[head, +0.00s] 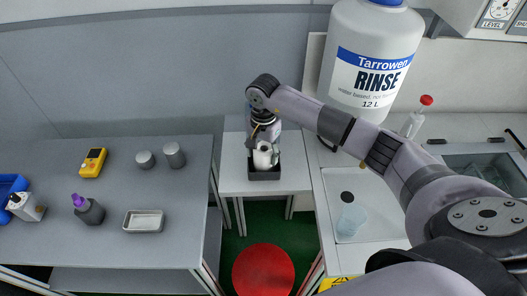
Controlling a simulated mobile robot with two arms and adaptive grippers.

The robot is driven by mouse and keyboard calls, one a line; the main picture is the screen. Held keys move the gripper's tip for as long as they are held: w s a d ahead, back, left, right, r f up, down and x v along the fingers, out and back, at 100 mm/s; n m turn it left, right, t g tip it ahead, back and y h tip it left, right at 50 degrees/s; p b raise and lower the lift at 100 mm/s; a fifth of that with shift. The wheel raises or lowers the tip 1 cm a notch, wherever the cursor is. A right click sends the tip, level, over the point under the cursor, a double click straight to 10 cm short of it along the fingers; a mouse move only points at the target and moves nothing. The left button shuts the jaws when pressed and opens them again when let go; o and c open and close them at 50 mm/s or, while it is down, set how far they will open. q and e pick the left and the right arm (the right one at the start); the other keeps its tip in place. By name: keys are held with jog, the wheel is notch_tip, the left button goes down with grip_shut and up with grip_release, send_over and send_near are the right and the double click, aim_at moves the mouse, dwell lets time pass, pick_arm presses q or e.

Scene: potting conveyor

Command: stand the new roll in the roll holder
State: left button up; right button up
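A white roll (262,159) stands upright at a dark, box-shaped roll holder (264,175) on a small white table. Its lower end is inside or just over the holder; I cannot tell whether it touches the bottom. My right gripper (263,149) points down from above, with its dark fingers on either side of the roll. The view is too small to show whether the fingers press on it. The gripper and wrist hide part of the roll's top and what stands behind it. My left gripper is not in view.
A grey bench at left holds a yellow meter (92,162), two grey cylinders (174,155), a purple-capped bottle (88,209) and a metal tray (144,221). A large rinse container (372,60) stands at right. A red round stool (263,270) is in front.

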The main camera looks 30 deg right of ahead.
jog(key=o, duration=0.5)
jog(key=shift+c, duration=0.2)
jog(key=shift+r, duration=0.5)
notch_tip(320, 180, up, 11)
jog(key=b, duration=0.3)
jog(key=shift+b, duration=0.35)
jog(key=shift+s, duration=0.1)
